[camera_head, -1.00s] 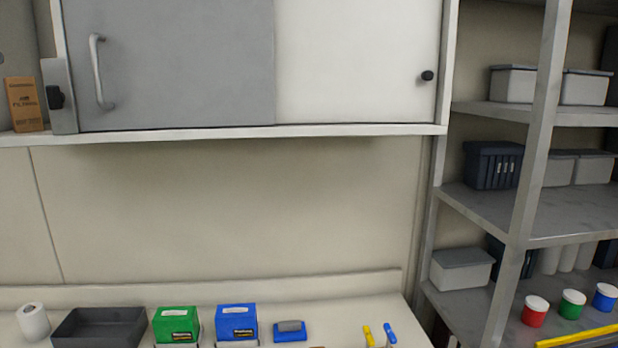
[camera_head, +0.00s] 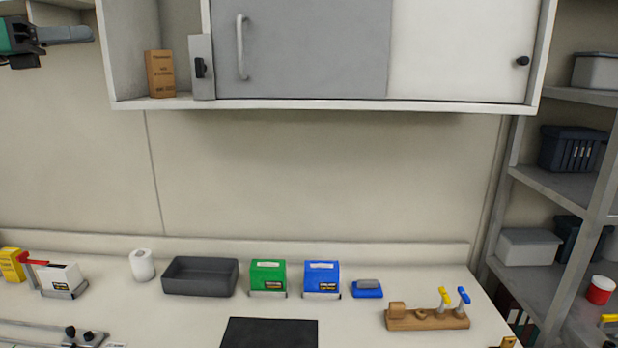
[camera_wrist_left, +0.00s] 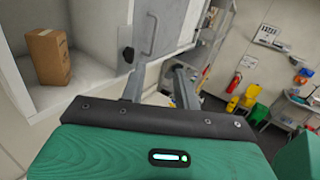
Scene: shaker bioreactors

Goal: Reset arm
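My left gripper (camera_head: 62,36) is at the top left of the head view, green and dark grey, left of the wall cabinet and well above the bench. In the left wrist view its two fingers (camera_wrist_left: 160,86) stand apart with nothing between them. That view shows the open part of the cabinet with a brown carton (camera_wrist_left: 47,57) close to the left of the fingers. The same brown carton (camera_head: 160,74) stands on the cabinet floor in the head view. My right gripper is not in view.
The wall cabinet (camera_head: 460,45) hangs over the bench. The bench (camera_head: 180,320) holds a grey tray (camera_head: 200,260), a green box (camera_head: 268,274), a blue box (camera_head: 321,274), a paper roll (camera_head: 142,265) and a wooden rack (camera_head: 425,319). Shelving (camera_head: 555,184) stands at the right.

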